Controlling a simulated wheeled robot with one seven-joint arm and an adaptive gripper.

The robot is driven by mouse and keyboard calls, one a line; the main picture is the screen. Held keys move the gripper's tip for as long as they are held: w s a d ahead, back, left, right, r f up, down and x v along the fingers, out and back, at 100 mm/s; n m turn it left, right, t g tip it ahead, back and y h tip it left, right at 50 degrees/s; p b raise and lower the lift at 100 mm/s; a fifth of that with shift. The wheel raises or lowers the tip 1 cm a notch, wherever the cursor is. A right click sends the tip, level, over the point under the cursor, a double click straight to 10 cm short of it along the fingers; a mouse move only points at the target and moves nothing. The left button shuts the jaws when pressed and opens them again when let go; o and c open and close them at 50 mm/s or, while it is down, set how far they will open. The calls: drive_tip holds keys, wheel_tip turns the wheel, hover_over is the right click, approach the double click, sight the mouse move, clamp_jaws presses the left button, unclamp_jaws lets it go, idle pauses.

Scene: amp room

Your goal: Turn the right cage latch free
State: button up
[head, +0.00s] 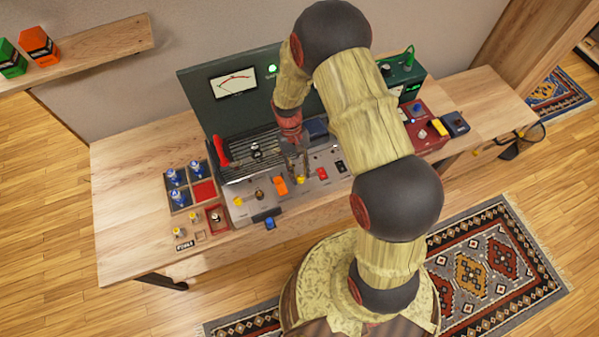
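The amplifier has a dark green back panel (196,86) with a meter and a lit green lamp. A cage of dark bars (240,160) lies in front of that panel. A red latch (222,151) stands upright at the cage's left end. My gripper (300,172) points down at the cage's right end, just above the grey front panel.
A tray (190,185) with blue-topped tubes stands left of the amplifier. The front panel (330,178) carries knobs and orange, red and black switches. A red box (425,133) and a dark blue box (454,124) sit to the right. The table (125,190) is bare at far left.

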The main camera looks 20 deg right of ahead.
drive_tip(key=shift+o, duration=1.3)
drive_tip(key=v, duration=1.2)
drive_tip(key=shift+w, duration=0.1)
drive_tip(key=s+r+t+b, duration=0.6)
drive_tip(key=s+r+t, duration=0.4)
drive_tip(key=s+r, duration=0.9)
wheel_tip(320, 180, up, 4)
drive_tip(key=shift+r, duration=0.1)
